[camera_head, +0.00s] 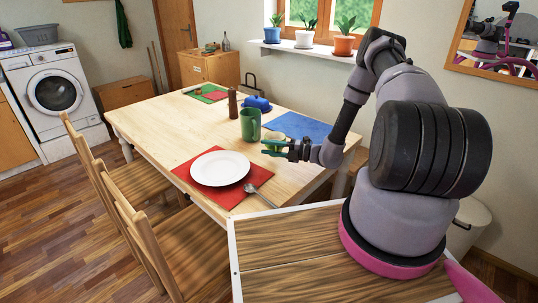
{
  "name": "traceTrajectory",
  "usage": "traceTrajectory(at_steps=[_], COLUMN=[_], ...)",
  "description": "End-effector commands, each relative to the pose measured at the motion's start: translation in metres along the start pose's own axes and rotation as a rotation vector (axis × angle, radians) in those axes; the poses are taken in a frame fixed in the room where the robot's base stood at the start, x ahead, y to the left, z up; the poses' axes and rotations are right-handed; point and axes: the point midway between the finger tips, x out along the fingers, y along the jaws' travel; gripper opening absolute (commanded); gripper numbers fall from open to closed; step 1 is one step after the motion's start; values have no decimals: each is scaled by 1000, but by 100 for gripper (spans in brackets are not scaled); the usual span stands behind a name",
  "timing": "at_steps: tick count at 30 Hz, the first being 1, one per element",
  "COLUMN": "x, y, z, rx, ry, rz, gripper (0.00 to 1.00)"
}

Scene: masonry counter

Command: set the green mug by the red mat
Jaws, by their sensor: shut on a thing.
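A tall green mug (250,124) stands upright on the wooden table, behind the red mat (261,175) and apart from it. The red mat lies at the near edge of the table with a white plate (220,168) on it. My gripper (277,146) is just to the right of the green mug, low over the table. It is shut on a small pale yellow-green cup (275,136), which its fingers partly hide. I cannot tell whether this cup touches the table.
A blue mat (297,126) lies behind my gripper. A brown pepper mill (232,102) and a blue mug (258,103) stand near the green mug. A fork (257,194) lies at the red mat's right edge.

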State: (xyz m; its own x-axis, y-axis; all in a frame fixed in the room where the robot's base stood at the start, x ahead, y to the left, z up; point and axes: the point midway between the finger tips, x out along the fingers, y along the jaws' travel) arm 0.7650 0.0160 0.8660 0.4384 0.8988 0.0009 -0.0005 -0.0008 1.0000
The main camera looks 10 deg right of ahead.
Motion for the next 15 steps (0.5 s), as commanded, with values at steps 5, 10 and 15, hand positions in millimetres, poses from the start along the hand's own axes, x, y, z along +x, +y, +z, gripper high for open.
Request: traceTrajectory(at_steps=[5, 10, 15], x=[0, 0, 0], y=[-26, -27, -29], z=[0, 0, 0], rx=[2, -1, 0], ry=[-1, -1, -1], rz=[0, 0, 0], gripper=[0, 0, 0])
